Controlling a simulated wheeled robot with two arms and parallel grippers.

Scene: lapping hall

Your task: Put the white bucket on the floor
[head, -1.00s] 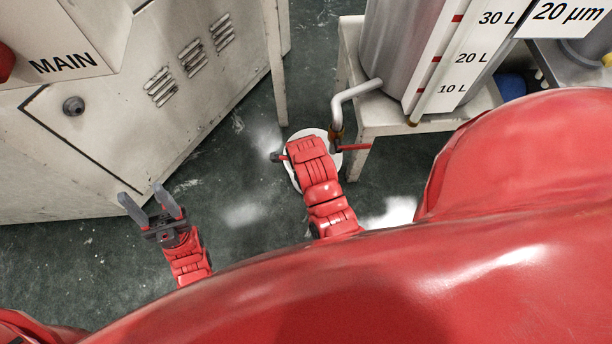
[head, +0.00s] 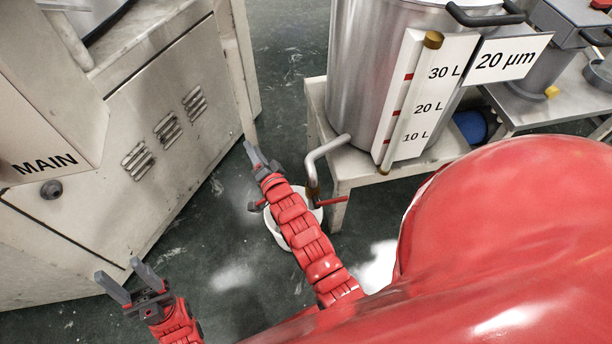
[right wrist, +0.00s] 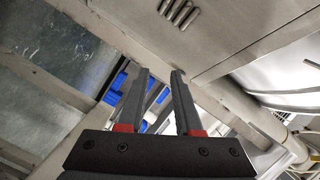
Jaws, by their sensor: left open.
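The white bucket (head: 272,222) is below the bent spout (head: 320,150) of the steel tank, mostly hidden by my right arm. I cannot tell whether it rests on the floor or hangs. A dark grip (head: 254,206) shows at its left side. My right gripper (head: 259,158) is beyond the bucket, near the grey cabinet, with fingers apart and nothing between them; it also shows open in the right wrist view (right wrist: 157,82). My left gripper (head: 124,280) is open and empty over the floor (head: 215,235), well left of the bucket.
The steel tank (head: 385,60) stands on a pale stand (head: 345,165) at the right; a red tap lever (head: 333,201) sticks out by the spout. A grey cabinet (head: 110,150) fills the left. Floor is clear between the cabinet and the bucket.

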